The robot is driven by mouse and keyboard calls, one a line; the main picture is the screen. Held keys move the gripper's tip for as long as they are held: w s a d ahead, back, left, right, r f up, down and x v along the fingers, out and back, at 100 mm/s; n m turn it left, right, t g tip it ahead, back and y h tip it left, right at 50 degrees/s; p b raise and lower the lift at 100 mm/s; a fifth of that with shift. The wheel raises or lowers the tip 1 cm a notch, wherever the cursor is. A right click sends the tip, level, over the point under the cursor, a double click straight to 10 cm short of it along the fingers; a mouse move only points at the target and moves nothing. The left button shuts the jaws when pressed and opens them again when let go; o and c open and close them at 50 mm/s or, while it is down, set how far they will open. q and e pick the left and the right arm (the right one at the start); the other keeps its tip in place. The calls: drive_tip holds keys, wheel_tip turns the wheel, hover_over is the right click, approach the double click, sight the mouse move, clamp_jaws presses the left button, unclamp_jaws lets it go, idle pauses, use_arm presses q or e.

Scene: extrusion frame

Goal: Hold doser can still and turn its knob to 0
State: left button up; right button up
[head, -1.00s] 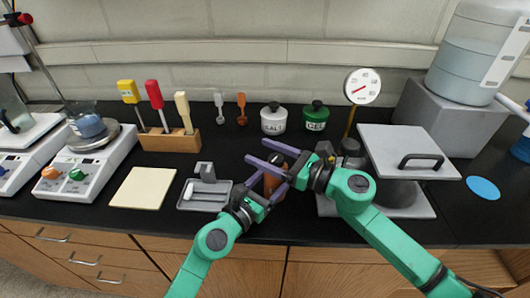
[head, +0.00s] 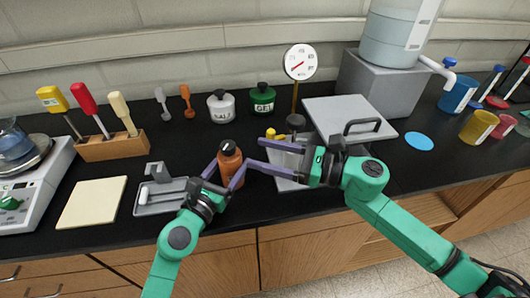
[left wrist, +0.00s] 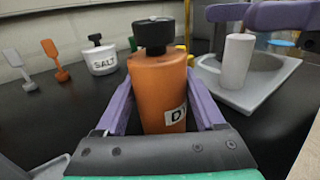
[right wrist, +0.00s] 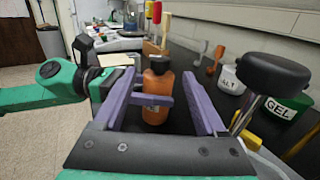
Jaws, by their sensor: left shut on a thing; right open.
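The doser can is an orange-brown bottle (head: 230,166) with a black knob (head: 228,147) on top, standing upright on the black bench. It also shows in the left wrist view (left wrist: 158,85), where part of a white label is visible; no knob marks can be read. My left gripper (head: 224,180) is shut around the can's body, a purple finger on each side. My right gripper (head: 272,160) is open and empty, just right of the can, its fingers pointing at it. In the right wrist view the can (right wrist: 157,90) stands beyond the open fingers, with a left finger crossing in front of it.
A grey tray (head: 160,200) lies left of the can. Salt (head: 221,107) and gel (head: 262,98) jars stand behind. A dial gauge (head: 300,62) on a post and a grey press with a handled plate (head: 340,108) stand right, close to my right arm.

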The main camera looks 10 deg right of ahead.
sight(221, 145)
drive_tip(key=w+d+f+m+t+h, duration=0.1)
drive_tip(key=w+m+t+h, duration=0.1)
drive_tip(key=m, duration=1.1)
drive_tip(key=w+d+f+m+t+h, duration=0.1)
drive_tip(key=d+m+t, duration=0.1)
drive_tip(key=m, duration=1.2)
drive_tip(key=w+a+m+g+y, duration=0.1)
drive_tip(key=a+m, duration=0.2)
drive_tip(key=a, duration=0.1)
drive_tip(key=w+a+r+m+g+y, duration=0.1)
drive_tip(key=a+m, duration=0.2)
drive_tip(key=a, duration=0.2)
drive_tip(key=w+a+m+g+y, duration=0.1)
drive_tip(key=a+m+g, duration=0.1)
drive_tip(key=a+m, duration=0.1)
drive_tip(key=shift+a+r, duration=0.3)
drive_tip(key=shift+a, duration=0.5)
clamp_jaws()
